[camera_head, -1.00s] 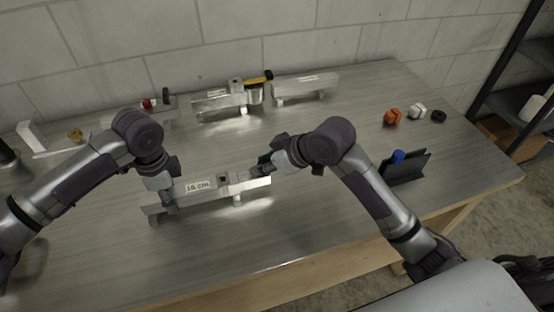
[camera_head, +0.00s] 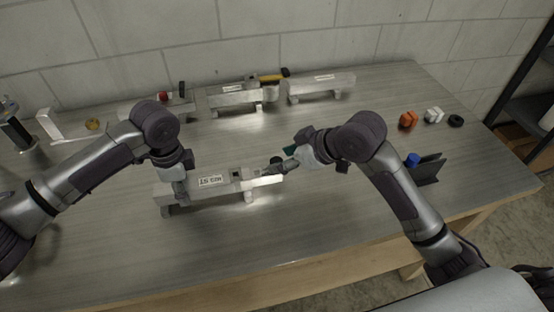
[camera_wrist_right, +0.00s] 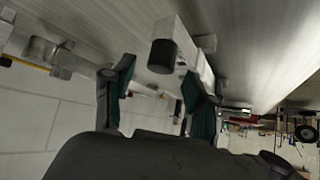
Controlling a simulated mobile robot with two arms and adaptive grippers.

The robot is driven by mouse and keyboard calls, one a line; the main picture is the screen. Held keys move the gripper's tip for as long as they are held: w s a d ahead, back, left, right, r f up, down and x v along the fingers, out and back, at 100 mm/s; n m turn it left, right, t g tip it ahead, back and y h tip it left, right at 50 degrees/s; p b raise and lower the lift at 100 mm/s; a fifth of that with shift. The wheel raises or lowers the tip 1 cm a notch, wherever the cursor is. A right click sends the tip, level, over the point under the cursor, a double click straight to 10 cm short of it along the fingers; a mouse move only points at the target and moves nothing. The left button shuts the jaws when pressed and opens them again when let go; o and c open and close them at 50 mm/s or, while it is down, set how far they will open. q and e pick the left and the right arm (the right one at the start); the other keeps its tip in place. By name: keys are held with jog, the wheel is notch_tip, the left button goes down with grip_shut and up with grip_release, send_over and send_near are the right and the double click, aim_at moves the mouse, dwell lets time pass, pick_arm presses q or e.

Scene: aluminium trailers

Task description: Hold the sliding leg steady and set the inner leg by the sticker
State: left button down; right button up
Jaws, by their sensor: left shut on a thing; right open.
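The metal sliding leg (camera_head: 240,187) lies lengthwise near the middle of the bench, with a white sticker (camera_head: 211,181) whose lettering I cannot read surely. My left gripper (camera_head: 175,196) is shut on its left part. The inner leg (camera_head: 268,181) shows at the right end. My right gripper (camera_head: 286,161) is open just off that end, around or near a dark knob (camera_head: 276,160). In the right wrist view, its green-padded fingers (camera_wrist_right: 160,85) stand apart, with a dark-capped metal bar (camera_wrist_right: 185,42) beyond the gap; contact is not clear.
More metal leg parts (camera_head: 240,97) and (camera_head: 320,86) stand along the back by the wall. Orange (camera_head: 408,120), white (camera_head: 433,115) and black (camera_head: 456,121) small parts lie at the right. A dark holder (camera_head: 428,170) with a blue piece stands nearer. The front of the bench is clear.

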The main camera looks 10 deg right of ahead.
jog(key=v, duration=0.8)
jog(key=shift+s+d+r, duration=0.2)
jog(key=shift+s+r, duration=0.05)
pick_arm(q)
jog(key=c, duration=0.6)
grip_release()
